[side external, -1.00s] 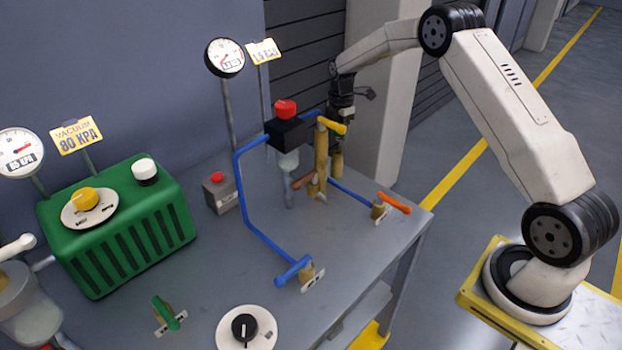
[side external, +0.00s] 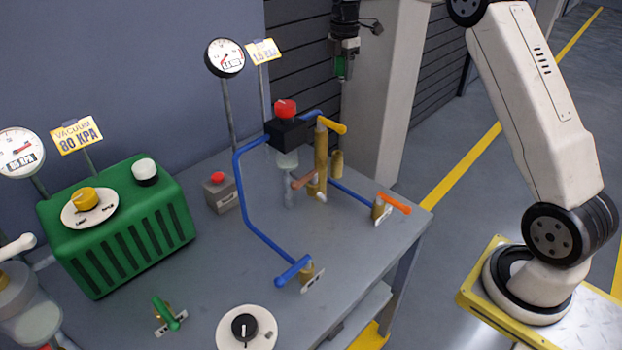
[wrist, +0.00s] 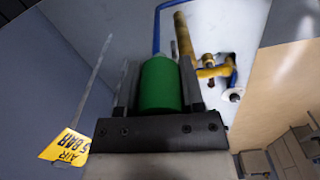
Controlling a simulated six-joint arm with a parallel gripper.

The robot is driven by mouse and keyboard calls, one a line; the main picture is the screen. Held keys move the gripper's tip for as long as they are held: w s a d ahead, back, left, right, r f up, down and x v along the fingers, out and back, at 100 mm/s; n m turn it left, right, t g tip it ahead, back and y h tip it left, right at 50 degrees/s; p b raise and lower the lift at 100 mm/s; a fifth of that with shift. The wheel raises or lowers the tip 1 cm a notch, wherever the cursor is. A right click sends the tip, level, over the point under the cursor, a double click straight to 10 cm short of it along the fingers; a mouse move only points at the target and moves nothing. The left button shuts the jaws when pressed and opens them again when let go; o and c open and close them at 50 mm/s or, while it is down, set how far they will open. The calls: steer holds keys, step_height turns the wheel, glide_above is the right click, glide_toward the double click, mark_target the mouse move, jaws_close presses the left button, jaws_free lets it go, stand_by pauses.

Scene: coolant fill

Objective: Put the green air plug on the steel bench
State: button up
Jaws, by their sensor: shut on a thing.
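The green air plug (side external: 341,68) is held between the fingers of my gripper (side external: 343,64), high above the far back edge of the steel bench (side external: 230,262). In the wrist view the plug (wrist: 161,84) is a green cylinder with a finger on each side, and the gripper (wrist: 160,90) is shut on it. The grey bench top lies below and apart from the plug. A short brass fitting (side external: 337,164) stands open at its top on the bench, below the gripper.
A brass column with a yellow-handled valve (side external: 332,124), blue pipes (side external: 240,190) and a black block with a red knob (side external: 287,131) stand mid-bench. A green vacuum unit (side external: 118,230) is at left.

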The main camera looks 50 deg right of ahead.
steer(key=shift+s+a+r, duration=0.15)
steer(key=shift+s+a, duration=0.15)
steer(key=shift+a, duration=0.4)
steer(key=s+a, duration=0.2)
steer(key=a, duration=0.1)
steer(key=s+a, duration=0.2)
steer(key=s+a+r, duration=0.1)
steer(key=s+a, duration=0.1)
steer(key=a, duration=0.1)
steer(key=shift+a, duration=0.35)
steer(key=s+a+f, duration=0.1)
steer(key=s+a, duration=0.6)
steer(key=s, duration=0.3)
glide_above(345, 246)
step_height(345, 246, down, 22)
steer(key=shift+f, duration=0.15)
steer(key=shift+f, duration=2.25)
steer(key=shift+f, duration=0.1)
steer(key=shift+f, duration=1.65)
